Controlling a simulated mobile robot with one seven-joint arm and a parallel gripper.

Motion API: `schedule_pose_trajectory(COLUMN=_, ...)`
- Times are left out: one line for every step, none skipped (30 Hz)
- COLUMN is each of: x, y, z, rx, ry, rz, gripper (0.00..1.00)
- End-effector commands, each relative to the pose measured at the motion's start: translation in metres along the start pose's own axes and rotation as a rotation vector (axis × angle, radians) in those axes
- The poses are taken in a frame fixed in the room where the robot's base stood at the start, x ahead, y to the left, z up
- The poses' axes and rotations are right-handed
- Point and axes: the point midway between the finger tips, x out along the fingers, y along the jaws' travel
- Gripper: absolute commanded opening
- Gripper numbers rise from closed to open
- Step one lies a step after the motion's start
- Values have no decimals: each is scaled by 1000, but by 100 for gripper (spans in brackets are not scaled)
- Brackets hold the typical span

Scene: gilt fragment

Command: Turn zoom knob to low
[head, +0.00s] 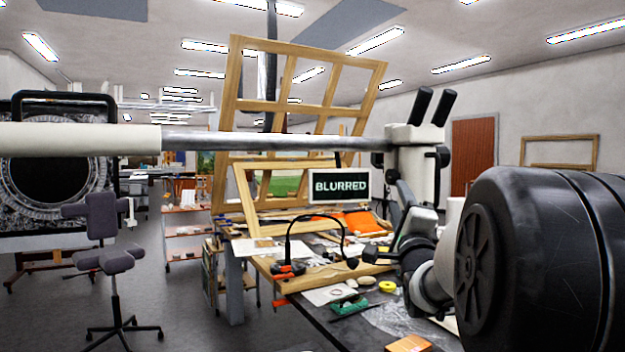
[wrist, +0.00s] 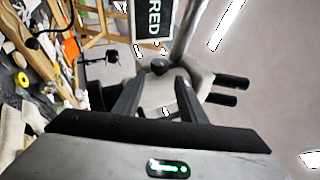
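The microscope (head: 413,150) has a pale body and two black eyepieces, and hangs at the end of a metal boom. It also shows in the wrist view (wrist: 175,90), beyond and between my fingers. A dark round knob (wrist: 160,66) shows on its body near the boom; I cannot tell for sure that it is the zoom knob, and its marks are unreadable. A black knob-like part (head: 443,155) shows on the body's right side. A sign (head: 340,186) reads "BLURRED". My gripper (wrist: 157,84) is open and empty, with its fingers spread, just below the microscope in the head view (head: 408,200).
The boom (head: 270,142) crosses from the left at microscope height. A cluttered workbench (head: 300,285) below holds papers, tape rolls and a bent black lamp (head: 315,218). Wooden frames (head: 300,110) stand behind. A stool (head: 105,260) and clear floor lie to the left.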

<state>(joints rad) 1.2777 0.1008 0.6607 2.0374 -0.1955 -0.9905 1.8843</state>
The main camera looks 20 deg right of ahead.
Motion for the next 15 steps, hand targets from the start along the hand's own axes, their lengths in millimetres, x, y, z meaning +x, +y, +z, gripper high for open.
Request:
schedule_pose_trajectory(x=12, y=0, z=-1, rx=2, ry=0, rz=-2, gripper=38)
schedule_pose_trajectory(x=19, y=1, z=-1, rx=3, ry=0, rz=-1, gripper=38)
schedule_pose_trajectory(x=28, y=1, z=-1, rx=3, ry=0, rz=-2, gripper=38)
schedule_pose_trajectory(x=34, y=1, z=-1, rx=4, ry=1, rz=-1, gripper=38)
schedule_pose_trajectory(x=41, y=1, z=-1, rx=3, ry=1, rz=-1, gripper=38)
schedule_pose_trajectory(x=50, y=1, z=-1, rx=4, ry=1, rz=-1, gripper=38)
schedule_pose_trajectory(x=56, y=1, z=-1, rx=4, ry=1, rz=-1, gripper=38)
schedule_pose_trajectory(x=62, y=0, z=-1, rx=3, ry=1, rz=-1, gripper=38)
schedule_pose_trajectory(x=70, y=0, z=0, rx=4, ry=1, rz=-1, gripper=38)
schedule_pose_trajectory(x=76, y=1, z=0, rx=3, ry=1, rz=0, gripper=38)
schedule_pose_trajectory(x=81, y=1, z=-1, rx=3, ry=1, rz=0, gripper=38)
schedule_pose_trajectory(x=88, y=1, z=-1, rx=2, ry=2, rz=0, gripper=38)
schedule_pose_trajectory(x=92, y=0, z=-1, rx=2, ry=1, rz=0, gripper=38)
schedule_pose_trajectory(x=96, y=0, z=0, rx=2, ry=0, rz=0, gripper=38)
schedule_pose_trajectory(x=101, y=0, z=0, rx=2, ry=1, rz=0, gripper=38)
